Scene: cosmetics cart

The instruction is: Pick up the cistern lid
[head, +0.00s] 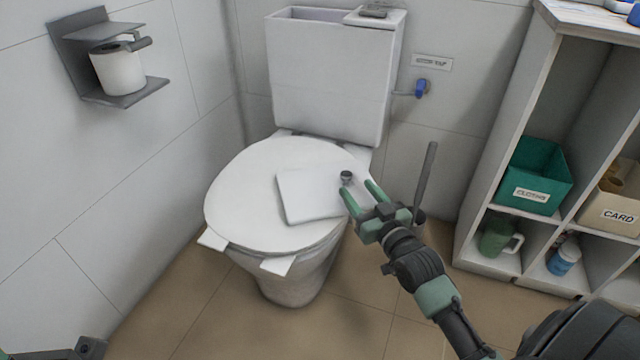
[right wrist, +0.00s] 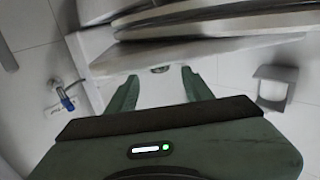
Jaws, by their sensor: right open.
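The cistern lid (head: 308,195) is a white rectangular slab lying flat on the closed toilet seat cover (head: 245,190). Its dark round knob (head: 347,177) is at the slab's right end in the head view; a round knob (right wrist: 160,69) also shows between the fingertips in the right wrist view. My right gripper (head: 356,187) is open, with its green fingers pointing at the knob from the lower right. I cannot tell whether they touch it. Only a dark piece of my left arm shows at the bottom left; its jaws are out of frame.
The cistern (head: 330,65) stands open at its top left, with a small dark object (head: 373,11) on its right ledge. A blue valve (head: 421,88) is on the wall. A shelf unit (head: 497,150) with bins stands right. A paper holder (head: 125,92) is on the left wall.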

